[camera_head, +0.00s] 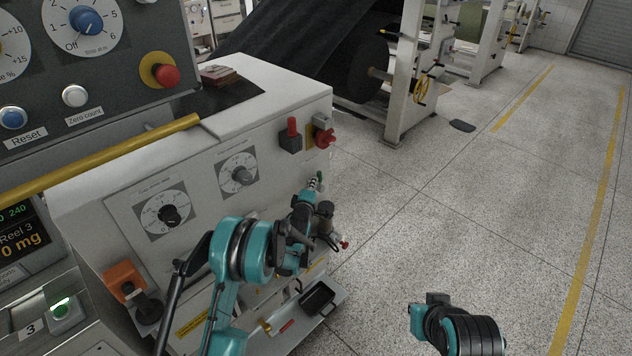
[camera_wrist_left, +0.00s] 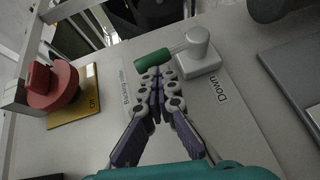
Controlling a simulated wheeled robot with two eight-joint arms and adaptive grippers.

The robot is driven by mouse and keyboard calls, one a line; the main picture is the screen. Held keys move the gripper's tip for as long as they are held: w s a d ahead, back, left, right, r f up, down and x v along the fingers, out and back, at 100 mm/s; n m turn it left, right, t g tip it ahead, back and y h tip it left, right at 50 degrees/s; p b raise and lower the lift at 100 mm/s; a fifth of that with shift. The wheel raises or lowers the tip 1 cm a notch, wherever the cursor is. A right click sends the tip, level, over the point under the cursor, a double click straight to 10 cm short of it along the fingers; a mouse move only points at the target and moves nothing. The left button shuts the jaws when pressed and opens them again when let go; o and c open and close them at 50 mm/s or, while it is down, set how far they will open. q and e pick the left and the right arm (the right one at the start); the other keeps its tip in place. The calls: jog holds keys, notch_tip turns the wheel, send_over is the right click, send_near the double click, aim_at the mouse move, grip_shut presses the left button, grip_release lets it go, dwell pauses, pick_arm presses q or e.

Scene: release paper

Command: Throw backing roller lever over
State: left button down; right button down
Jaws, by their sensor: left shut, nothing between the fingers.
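The backing roller lever (camera_wrist_left: 153,59) has a green handle and a pale grey hub on a block, beside printed words including "Down", in the left wrist view. The handle points left in that view. My left gripper (camera_wrist_left: 156,78) is shut and empty, its fingertips close to the handle; I cannot tell whether they touch it. In the head view my left gripper (camera_head: 312,187) is small at the machine's right end, below a red switch (camera_head: 325,136), and the lever is hard to make out there.
The red switch on a yellow plate (camera_wrist_left: 72,108) sits left of the lever in the wrist view. A red-handled box (camera_head: 291,137), dials (camera_head: 238,173) and a yellow rail (camera_head: 110,155) are on the machine. Open floor (camera_head: 470,200) lies to the right.

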aim_at(321, 176)
pick_arm(q)
jog(key=shift+w+d+r+m+g+p, duration=0.35)
jog(key=shift+w+d+r+m+g, duration=0.1)
jog(key=shift+w+d+g, duration=0.3)
jog(key=shift+w+d+r+m+g+y+p, duration=0.15)
jog(key=shift+w+d+m+g+y+p, duration=0.1)
jog(key=shift+w+d+g+y+p, duration=0.25)
jog(key=shift+w+d, duration=0.25)
jog(key=shift+w, duration=0.1)
